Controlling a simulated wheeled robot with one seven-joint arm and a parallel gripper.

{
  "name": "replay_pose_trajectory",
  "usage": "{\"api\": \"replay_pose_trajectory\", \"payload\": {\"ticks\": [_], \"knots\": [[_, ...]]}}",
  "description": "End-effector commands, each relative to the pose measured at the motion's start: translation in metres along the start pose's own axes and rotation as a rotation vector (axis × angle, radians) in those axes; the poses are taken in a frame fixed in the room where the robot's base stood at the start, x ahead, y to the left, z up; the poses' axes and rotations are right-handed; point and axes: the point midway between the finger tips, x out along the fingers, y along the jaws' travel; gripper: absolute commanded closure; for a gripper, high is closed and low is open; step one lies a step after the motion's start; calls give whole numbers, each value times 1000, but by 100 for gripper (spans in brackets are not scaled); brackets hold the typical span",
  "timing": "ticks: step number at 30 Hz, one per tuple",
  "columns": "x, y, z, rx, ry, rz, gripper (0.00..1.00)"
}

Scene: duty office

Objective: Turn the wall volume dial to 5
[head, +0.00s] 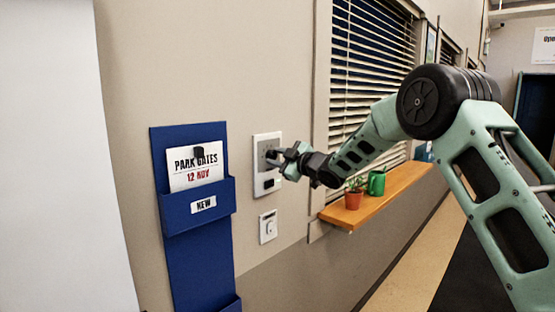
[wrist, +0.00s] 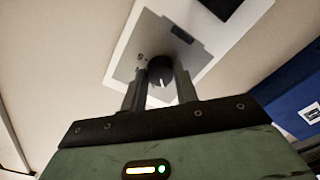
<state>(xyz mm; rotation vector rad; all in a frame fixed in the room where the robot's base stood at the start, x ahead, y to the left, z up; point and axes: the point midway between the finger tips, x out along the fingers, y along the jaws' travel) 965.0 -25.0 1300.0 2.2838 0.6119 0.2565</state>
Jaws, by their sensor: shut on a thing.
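The volume dial is a dark round knob (wrist: 161,72) with a white pointer line, in the middle of a grey plate (wrist: 130,62) on a white wall panel (head: 256,142). In the wrist view my gripper (wrist: 160,85) has its two fingers on either side of the knob and is shut on it. In the head view my gripper (head: 282,156) reaches the panel from the right and hides the knob. The scale numbers are too small to read, so I cannot tell the setting.
At right, a wooden shelf (head: 390,194) carries a potted plant (head: 353,198) and a green mug (head: 377,183), under my arm.

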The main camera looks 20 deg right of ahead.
Motion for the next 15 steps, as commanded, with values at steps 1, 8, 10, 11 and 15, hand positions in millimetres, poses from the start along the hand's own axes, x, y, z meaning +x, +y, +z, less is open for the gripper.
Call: {"api": "replay_pose_trajectory", "payload": {"ticks": [1, 8, 10, 11, 15], "knots": [[-1, 0, 2, 44, -3, -1, 93], [-1, 0, 2, 263, -3, -1, 93], [-1, 0, 1, 330, -3, -1, 93], [0, 0, 1, 359, -4, -2, 93], [-1, 0, 1, 492, -4, -1, 93]]}}
